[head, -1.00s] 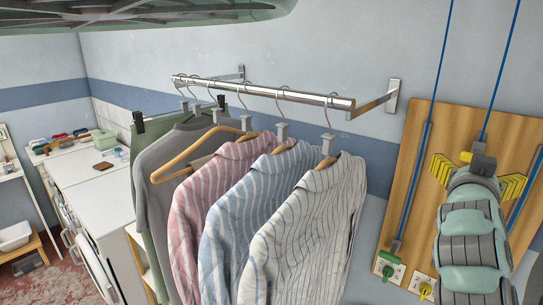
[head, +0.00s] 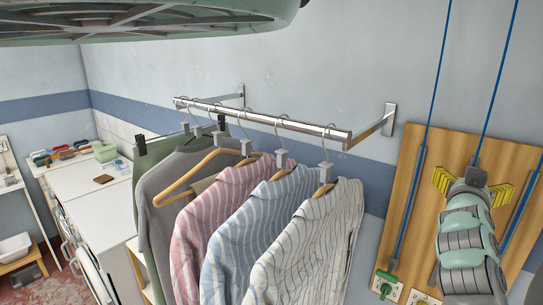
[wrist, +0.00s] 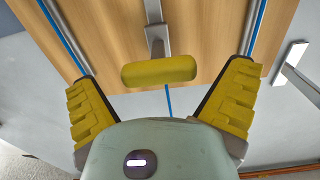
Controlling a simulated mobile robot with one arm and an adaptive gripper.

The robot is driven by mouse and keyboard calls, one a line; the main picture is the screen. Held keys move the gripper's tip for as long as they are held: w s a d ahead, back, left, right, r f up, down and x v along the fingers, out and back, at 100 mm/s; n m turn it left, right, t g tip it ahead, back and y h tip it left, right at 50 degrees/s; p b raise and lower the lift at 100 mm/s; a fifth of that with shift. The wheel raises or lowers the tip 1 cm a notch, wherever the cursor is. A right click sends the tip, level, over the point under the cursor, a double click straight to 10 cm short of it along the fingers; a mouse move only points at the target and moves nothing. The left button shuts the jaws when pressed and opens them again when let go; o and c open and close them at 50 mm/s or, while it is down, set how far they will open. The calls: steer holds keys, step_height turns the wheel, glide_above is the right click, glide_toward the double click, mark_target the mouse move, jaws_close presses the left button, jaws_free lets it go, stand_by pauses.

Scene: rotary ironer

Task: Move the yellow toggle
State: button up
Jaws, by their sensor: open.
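The yellow toggle (wrist: 159,70) shows in the wrist view as a rounded yellow bar on a grey stem, in front of a wooden board (wrist: 110,25). My gripper (wrist: 162,78) is open, with one yellow ribbed finger on each side of the bar and a gap on both sides. I cannot tell how far the bar lies from the fingers in depth. In the head view my gripper (head: 471,187) is in front of the wooden board (head: 415,190). A grey block (head: 476,176) shows just above my gripper there, and the yellow bar is hidden.
Blue cords and rods run along the board. A green toggle (head: 386,284) sits on a white plate at lower left of the board. A chrome rail (head: 262,118) with several hanging shirts (head: 305,245) stands left of the board. White machines (head: 105,215) are farther left.

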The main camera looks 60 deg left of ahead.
steer(key=shift+w+a+f, duration=0.1)
steer(key=shift+a, duration=0.05)
steer(key=shift+c, duration=0.2)
steer(key=c, duration=1.3)
